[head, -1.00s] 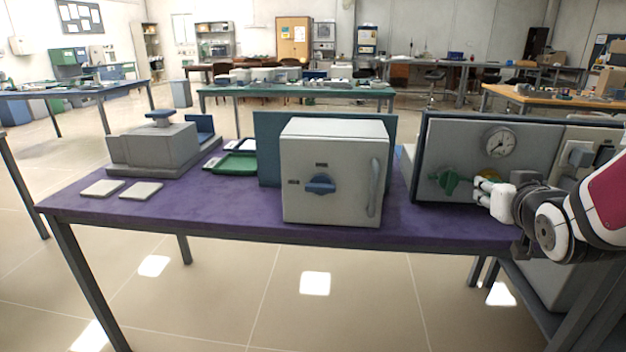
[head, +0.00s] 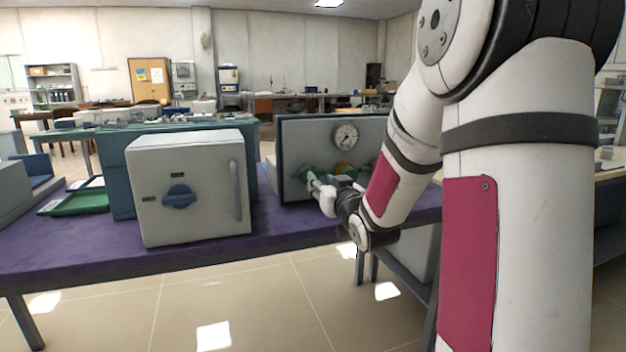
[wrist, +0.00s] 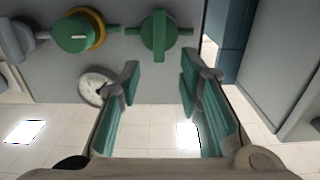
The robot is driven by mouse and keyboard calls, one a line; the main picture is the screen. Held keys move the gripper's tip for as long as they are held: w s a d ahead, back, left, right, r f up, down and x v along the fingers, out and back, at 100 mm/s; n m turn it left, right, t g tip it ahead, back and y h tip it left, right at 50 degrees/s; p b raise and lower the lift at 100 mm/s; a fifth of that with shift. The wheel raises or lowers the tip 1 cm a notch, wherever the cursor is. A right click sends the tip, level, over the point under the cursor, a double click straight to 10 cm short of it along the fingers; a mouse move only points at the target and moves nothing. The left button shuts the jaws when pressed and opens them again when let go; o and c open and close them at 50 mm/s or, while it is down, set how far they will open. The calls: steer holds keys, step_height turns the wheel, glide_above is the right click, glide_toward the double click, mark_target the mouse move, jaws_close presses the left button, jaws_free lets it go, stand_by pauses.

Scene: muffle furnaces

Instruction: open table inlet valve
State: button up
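A green valve (head: 307,172) with a bar handle sits on the grey panel (head: 292,140). In the wrist view the green valve handle (wrist: 159,36) stands lengthwise in the picture, on a green pipe running across. My gripper (wrist: 160,82) is open, its two green-padded fingers apart with nothing between the tips. The handle lies beyond the tips, roughly in line with the gap. In the head view my gripper (head: 319,184) is close in front of the valve and partly covers it; I cannot tell there whether it touches.
A round gauge (head: 345,136) and a green knob with a yellow ring (wrist: 78,32) are on the same panel. A grey furnace box (head: 190,190) with a blue knob stands to the left on the purple table (head: 80,248). A green tray (head: 78,204) lies farther left.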

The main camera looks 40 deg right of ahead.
steer(key=x, duration=0.6)
steer(key=shift+w+b, duration=0.15)
steer(key=shift+b, duration=0.3)
steer(key=shift+d, duration=0.1)
jaws_close()
